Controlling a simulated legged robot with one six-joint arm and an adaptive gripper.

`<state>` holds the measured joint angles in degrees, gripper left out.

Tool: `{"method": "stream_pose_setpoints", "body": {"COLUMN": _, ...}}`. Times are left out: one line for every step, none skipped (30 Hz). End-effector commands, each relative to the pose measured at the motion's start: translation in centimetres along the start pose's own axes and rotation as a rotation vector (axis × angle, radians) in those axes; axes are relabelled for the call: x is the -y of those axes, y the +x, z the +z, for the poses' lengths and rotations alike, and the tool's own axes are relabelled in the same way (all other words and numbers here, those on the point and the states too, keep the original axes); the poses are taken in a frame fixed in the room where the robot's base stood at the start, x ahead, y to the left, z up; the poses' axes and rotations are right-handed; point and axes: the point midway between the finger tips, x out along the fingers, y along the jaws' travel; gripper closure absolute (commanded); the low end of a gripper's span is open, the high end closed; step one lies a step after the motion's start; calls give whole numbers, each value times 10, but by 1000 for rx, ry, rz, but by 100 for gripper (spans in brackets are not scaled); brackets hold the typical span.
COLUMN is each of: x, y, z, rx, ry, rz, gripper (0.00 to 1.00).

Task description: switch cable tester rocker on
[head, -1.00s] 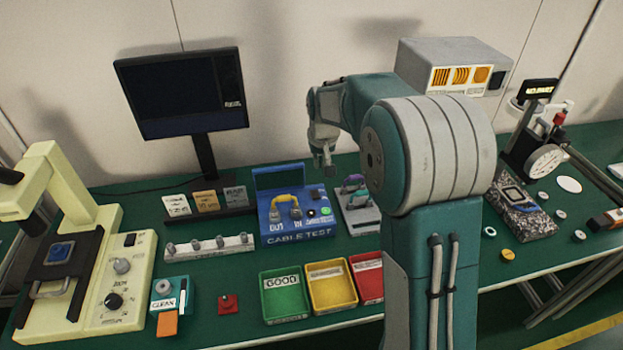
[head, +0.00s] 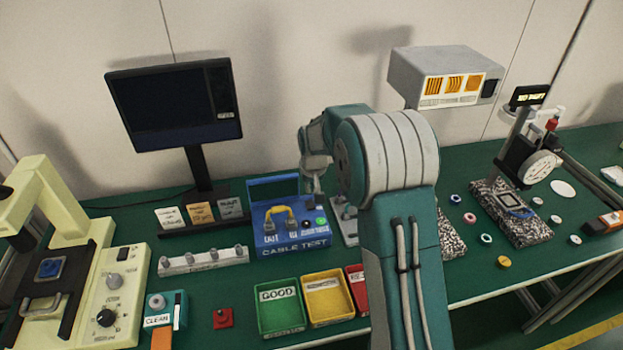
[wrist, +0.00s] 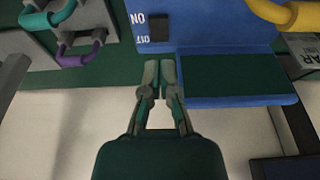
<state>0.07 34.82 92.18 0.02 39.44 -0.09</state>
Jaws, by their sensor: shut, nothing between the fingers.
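The blue cable tester (head: 291,252) stands mid-bench with a yellow cable loop (head: 281,213) on its top and a raised blue frame at its back. In the wrist view the tester (wrist: 205,27) appears upside down. Its black rocker (wrist: 159,27) sits beside the ON and OFF lettering; its tilt is too dark to tell. My gripper (wrist: 158,75) is shut and empty, its fingertips just short of the rocker in the picture. Whether they touch the tester cannot be told. In the head view my gripper (head: 314,187) is over the tester's back right part.
A grey stand (wrist: 95,45) with teal and purple cable loops is beside the tester, mostly hidden by my arm in the head view. Green (head: 281,323), yellow and red bins stand in front. A monitor (head: 175,112) and small label cards are behind left.

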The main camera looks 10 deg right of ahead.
Motion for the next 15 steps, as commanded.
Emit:
{"method": "stream_pose_setpoints", "body": {"x": 0, "y": 11, "z": 0, "rx": 3, "ry": 0, "rz": 0, "gripper": 100}}
{"method": "stream_pose_setpoints", "body": {"x": 0, "y": 17, "z": 1, "rx": 4, "ry": 0, "rz": 0, "gripper": 100}}
{"method": "stream_pose_setpoints", "body": {"x": 0, "y": 24, "z": 1, "rx": 3, "ry": 0, "rz": 0, "gripper": 100}}
{"method": "stream_pose_setpoints", "body": {"x": 0, "y": 29, "z": 2, "rx": 3, "ry": 0, "rz": 0, "gripper": 100}}
{"method": "stream_pose_setpoints", "body": {"x": 0, "y": 33, "z": 4, "rx": 4, "ry": 0, "rz": 0, "gripper": 100}}
{"method": "stream_pose_setpoints", "body": {"x": 0, "y": 38, "z": 6, "rx": 2, "ry": 0, "rz": 0, "gripper": 100}}
{"method": "stream_pose_setpoints", "body": {"x": 0, "y": 42, "z": 8, "rx": 3, "ry": 0, "rz": 0, "gripper": 100}}
{"method": "stream_pose_setpoints", "body": {"x": 0, "y": 46, "z": 10, "rx": 3, "ry": 0, "rz": 0, "gripper": 100}}
{"method": "stream_pose_setpoints", "body": {"x": 0, "y": 50, "z": 11, "rx": 2, "ry": 0, "rz": 0, "gripper": 100}}
{"method": "stream_pose_setpoints", "body": {"x": 0, "y": 53, "z": 12, "rx": 2, "ry": 0, "rz": 0, "gripper": 100}}
{"method": "stream_pose_setpoints", "body": {"x": 0, "y": 55, "z": 12, "rx": 1, "ry": 0, "rz": 0, "gripper": 100}}
{"method": "stream_pose_setpoints", "body": {"x": 0, "y": 57, "z": 13, "rx": 1, "ry": 0, "rz": 0, "gripper": 100}}
{"method": "stream_pose_setpoints", "body": {"x": 0, "y": 58, "z": 14, "rx": 0, "ry": 0, "rz": 0, "gripper": 100}}
{"method": "stream_pose_setpoints", "body": {"x": 0, "y": 58, "z": 14, "rx": -1, "ry": 0, "rz": 0, "gripper": 100}}
{"method": "stream_pose_setpoints", "body": {"x": 0, "y": 59, "z": 14, "rx": -1, "ry": 0, "rz": 0, "gripper": 100}}
